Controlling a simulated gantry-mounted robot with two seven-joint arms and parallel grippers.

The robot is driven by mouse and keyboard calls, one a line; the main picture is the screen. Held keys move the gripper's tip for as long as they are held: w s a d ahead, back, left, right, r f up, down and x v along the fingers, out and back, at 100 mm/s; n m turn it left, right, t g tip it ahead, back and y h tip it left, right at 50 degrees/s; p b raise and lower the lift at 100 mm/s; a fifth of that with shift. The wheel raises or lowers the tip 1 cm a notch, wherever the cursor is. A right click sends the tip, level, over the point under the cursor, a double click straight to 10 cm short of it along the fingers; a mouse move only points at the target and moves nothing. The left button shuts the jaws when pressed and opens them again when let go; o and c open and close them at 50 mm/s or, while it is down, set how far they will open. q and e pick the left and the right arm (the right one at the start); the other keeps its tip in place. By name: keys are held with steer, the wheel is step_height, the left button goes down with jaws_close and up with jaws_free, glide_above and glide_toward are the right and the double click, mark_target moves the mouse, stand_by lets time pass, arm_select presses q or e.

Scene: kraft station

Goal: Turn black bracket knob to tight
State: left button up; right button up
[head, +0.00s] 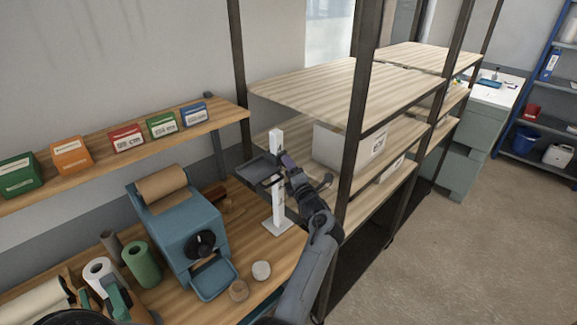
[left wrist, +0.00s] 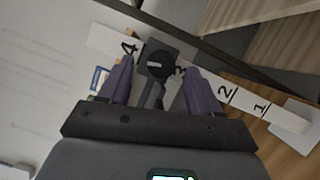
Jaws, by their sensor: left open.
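A white upright post (head: 277,190) on a flat foot stands on the wooden bench and carries a dark tray (head: 258,166). In the left wrist view the post (left wrist: 105,38) runs slantwise and bears the numbers 1 to 4. The black bracket knob (left wrist: 155,65) sits on the post between 3 and 4, with a pale bar across its face. My left gripper (head: 287,160) is at the post's right side in the head view. Its purple fingers (left wrist: 158,75) are open, one on either side of the knob, with visible gaps. I cannot tell the knob's depth between them.
A blue dispenser (head: 183,225) with a brown paper roll and black dial stands left of the post. Shelving (head: 335,90) with a white bin (head: 335,147) rises close behind and right of my arm. Small boxes (head: 126,137) line the wall shelf.

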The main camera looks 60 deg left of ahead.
arm_select(q)
steer(key=shift+w+a, duration=0.1)
steer(key=shift+a, duration=0.4)
steer(key=c, duration=1)
steer(key=shift+r+m+h+p, duration=0.1)
steer(key=shift+m+h+p, duration=0.25)
steer(key=shift+m, duration=0.35)
steer(key=shift+c, duration=0.2)
steer(key=o, duration=1)
steer(key=shift+o, duration=0.2)
